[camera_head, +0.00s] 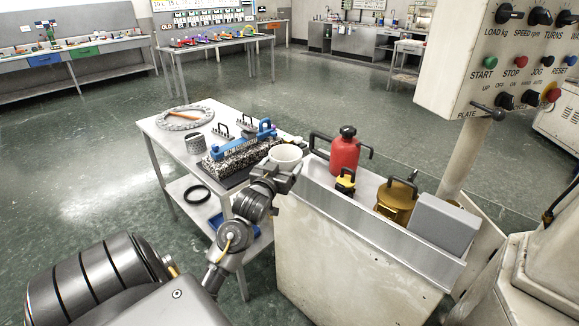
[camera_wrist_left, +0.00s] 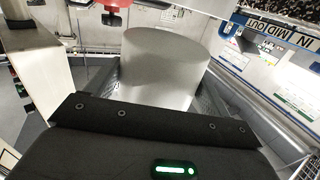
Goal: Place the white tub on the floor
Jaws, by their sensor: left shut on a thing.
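The white tub (camera_head: 286,156) is at the end of my left arm in the head view, near the corner where the small table meets the machine's ledge. My left gripper (camera_head: 278,176) is shut on it. I cannot tell whether the tub touches a surface below. The green floor (camera_head: 90,200) shows to the left of the small table. My right gripper is not in view.
The small table (camera_head: 150,125) holds a blue tool (camera_head: 240,138) on a speckled block, a grey ring and a grey cylinder. The machine ledge (camera_head: 350,197) holds a red bottle (camera_head: 345,155), a brass weight (camera_head: 396,203) and a grey box (camera_head: 443,226). A control panel hangs at upper right.

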